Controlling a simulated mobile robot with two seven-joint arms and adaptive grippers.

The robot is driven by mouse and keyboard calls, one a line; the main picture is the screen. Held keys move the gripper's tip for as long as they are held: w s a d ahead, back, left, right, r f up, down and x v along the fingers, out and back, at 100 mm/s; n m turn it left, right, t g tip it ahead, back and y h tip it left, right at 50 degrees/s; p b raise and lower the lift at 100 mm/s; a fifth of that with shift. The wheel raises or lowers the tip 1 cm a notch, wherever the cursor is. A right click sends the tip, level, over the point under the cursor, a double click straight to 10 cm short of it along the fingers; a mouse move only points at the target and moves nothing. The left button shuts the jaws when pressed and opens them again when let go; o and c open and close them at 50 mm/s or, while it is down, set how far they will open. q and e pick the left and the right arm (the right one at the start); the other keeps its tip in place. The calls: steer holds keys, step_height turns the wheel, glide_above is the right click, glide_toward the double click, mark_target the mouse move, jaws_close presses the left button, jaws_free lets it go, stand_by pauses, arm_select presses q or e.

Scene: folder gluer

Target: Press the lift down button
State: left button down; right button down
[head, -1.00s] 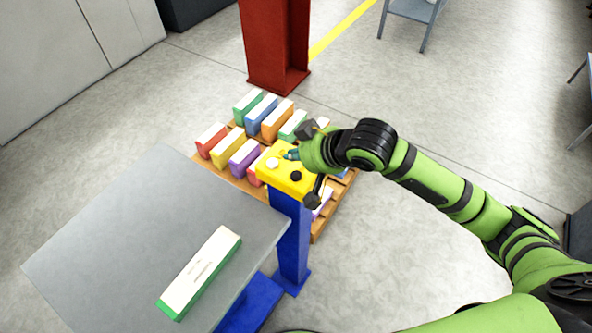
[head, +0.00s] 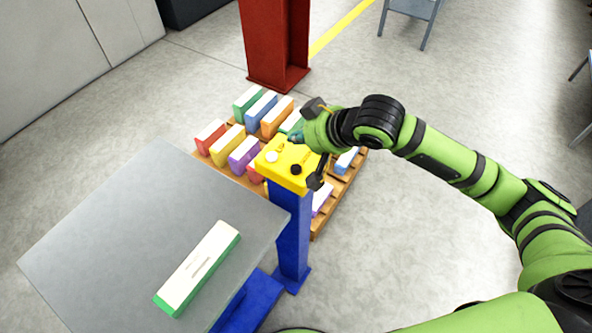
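A yellow control box (head: 285,165) sits on top of a blue post (head: 292,235) in the middle of the head view. Its top carries a white round button (head: 272,156) and a black round button (head: 296,169). The far right part of the box's top is partly hidden by my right gripper. I cannot read any label for lift down. My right gripper (head: 315,142) is over the box's far right edge, its dark fingers spread wide apart and holding nothing visible. I cannot tell whether it touches the box. My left gripper is not in view.
A grey table (head: 110,225) stands left of the post, with a white and green carton (head: 200,270) on it. Behind the box, a wooden pallet (head: 343,185) holds several coloured cartons. A red column (head: 275,45) stands farther back. Grey floor is open at left and right.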

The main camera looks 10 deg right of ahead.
steer(key=b, duration=0.5)
glide_above(298, 170)
step_height(298, 170, down, 5)
steer(key=shift+r, duration=0.1)
steer(key=shift+f+b, duration=0.45)
steer(key=shift+f, duration=0.7)
steer(key=shift+f, duration=0.15)
steer(key=shift+f, duration=0.3)
